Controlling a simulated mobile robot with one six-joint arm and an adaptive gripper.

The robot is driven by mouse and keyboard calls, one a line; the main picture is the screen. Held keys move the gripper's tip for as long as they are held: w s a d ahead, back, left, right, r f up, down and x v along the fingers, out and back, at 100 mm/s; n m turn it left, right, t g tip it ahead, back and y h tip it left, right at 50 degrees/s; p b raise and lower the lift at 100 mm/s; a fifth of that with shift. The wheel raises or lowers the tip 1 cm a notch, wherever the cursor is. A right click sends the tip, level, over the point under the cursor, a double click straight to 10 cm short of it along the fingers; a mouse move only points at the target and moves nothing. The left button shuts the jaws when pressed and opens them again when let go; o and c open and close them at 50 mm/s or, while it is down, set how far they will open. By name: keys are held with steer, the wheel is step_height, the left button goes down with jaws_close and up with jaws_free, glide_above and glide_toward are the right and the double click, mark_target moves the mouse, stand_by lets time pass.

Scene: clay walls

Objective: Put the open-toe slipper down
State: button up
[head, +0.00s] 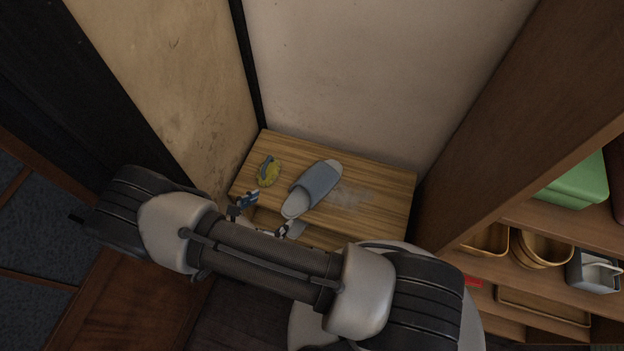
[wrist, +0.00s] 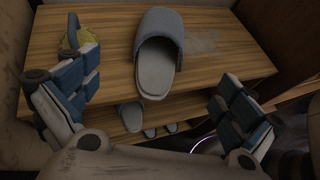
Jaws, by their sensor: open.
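The open-toe slipper (head: 314,187) is grey-blue with a pale insole. It lies sole down on the top of a wooden shelf unit (head: 385,208), its heel end toward me. It also shows in the wrist view (wrist: 158,52), upper middle, with its heel near the shelf's front edge. My gripper (wrist: 155,92) is open and empty, its blue-padded fingers wide apart in front of the slipper and not touching it. In the head view my gripper (head: 265,214) is partly hidden behind my arm.
A yellow-green object with a blue part (head: 268,170) lies left of the slipper. More slippers (wrist: 132,117) sit on the lower shelf. Walls close in behind and left. A tall shelf (head: 520,215) with baskets and a green box (head: 577,184) stands right.

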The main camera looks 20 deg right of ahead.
mark_target(309, 187)
steer(key=b+x, duration=0.1)
steer(key=x, duration=1.1)
steer(key=shift+f+b, duration=0.2)
steer(key=shift+b, duration=0.2)
steer(key=b+x, duration=0.1)
steer(key=x, duration=0.4)
steer(key=shift+d+f, duration=0.1)
steer(key=shift+d, duration=0.05)
steer(key=shift+c, duration=0.4)
steer(key=c, duration=1)
steer(key=shift+o, duration=0.2)
steer(key=shift+r, duration=0.2)
